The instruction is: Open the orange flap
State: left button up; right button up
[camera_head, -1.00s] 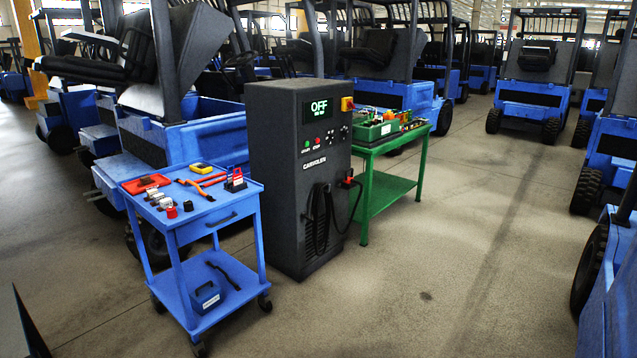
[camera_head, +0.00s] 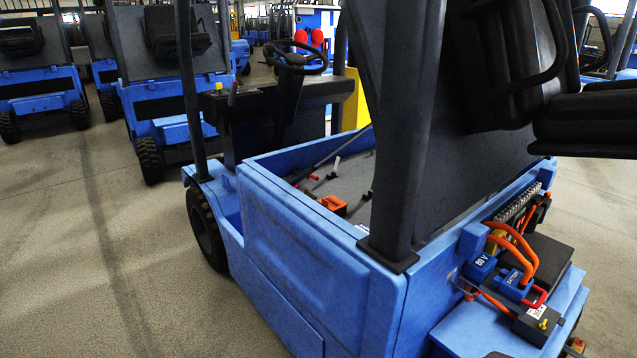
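A small orange piece (camera_head: 332,204) lies low on the grey floor of the blue forklift, behind its side wall. It looks like the orange flap, but it is too small to tell for sure or to see whether it is open. Neither of my grippers shows in this view.
The blue forklift (camera_head: 310,262) fills the middle and right. Its rear bay holds a battery (camera_head: 535,265), orange cables (camera_head: 520,250) and a blue connector (camera_head: 512,285). A dark post (camera_head: 400,130) stands in front of the cab. Floor is clear at left (camera_head: 80,230).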

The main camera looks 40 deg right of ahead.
aim_at(332, 203)
jog(key=i+z, duration=0.15)
jog(key=i, duration=2.1)
jog(key=i+z, duration=0.3)
jog(key=z, duration=0.2)
jog(key=i+j+z, duration=0.15)
jog(key=z, duration=0.3)
jog(key=i+j+z, duration=0.3)
jog(key=z, duration=0.2)
jog(key=i, duration=0.05)
